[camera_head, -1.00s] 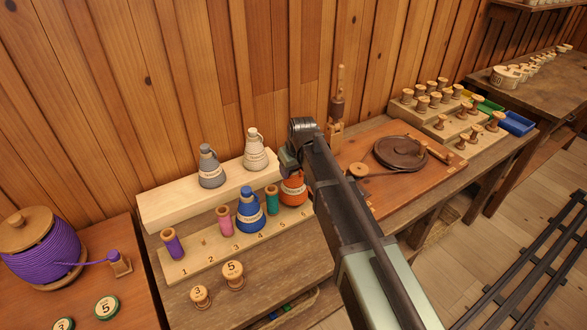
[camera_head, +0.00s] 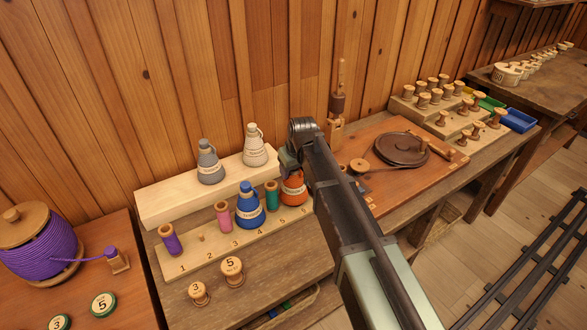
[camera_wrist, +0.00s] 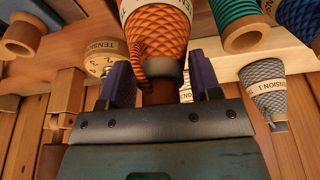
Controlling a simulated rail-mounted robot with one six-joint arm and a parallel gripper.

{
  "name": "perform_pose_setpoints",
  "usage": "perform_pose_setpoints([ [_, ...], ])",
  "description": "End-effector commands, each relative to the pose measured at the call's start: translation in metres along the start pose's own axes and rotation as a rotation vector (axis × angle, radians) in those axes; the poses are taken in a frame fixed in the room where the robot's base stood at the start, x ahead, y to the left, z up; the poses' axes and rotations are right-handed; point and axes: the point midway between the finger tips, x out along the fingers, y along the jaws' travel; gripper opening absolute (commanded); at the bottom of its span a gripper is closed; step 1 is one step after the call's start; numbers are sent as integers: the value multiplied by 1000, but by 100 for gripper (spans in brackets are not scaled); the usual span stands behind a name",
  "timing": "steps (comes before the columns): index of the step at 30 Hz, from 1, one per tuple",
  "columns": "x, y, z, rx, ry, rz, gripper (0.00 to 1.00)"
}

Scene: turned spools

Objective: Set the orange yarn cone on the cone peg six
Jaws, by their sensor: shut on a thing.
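The orange yarn cone (camera_head: 294,187) is at the number 6 end of the numbered peg board (camera_head: 222,249), upright or nearly so. My gripper (camera_wrist: 160,66) is shut on the narrow top of the orange cone, which also shows in the wrist view (camera_wrist: 157,30). In the head view my arm covers most of my gripper and part of the cone's right side. Peg six is hidden by the cone, so I cannot tell whether the cone sits fully on it or just above it.
A teal spool (camera_head: 272,195) and a blue cone (camera_head: 249,210) stand close left of the orange cone. A pink spool (camera_head: 224,215) and a purple spool (camera_head: 171,240) are farther left. Grey (camera_head: 210,165) and cream (camera_head: 255,148) cones stand on the raised shelf behind.

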Motion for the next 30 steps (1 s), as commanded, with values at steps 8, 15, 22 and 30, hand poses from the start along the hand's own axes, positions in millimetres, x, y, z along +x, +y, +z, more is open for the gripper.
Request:
perform_pose_setpoints([
  [8, 0, 0, 0, 0, 0, 0, 3],
  [15, 0, 0, 0, 0, 0, 0, 3],
  [22, 3, 0, 1, 0, 0, 0, 3],
  [30, 8, 0, 2, 0, 0, 0, 3],
])
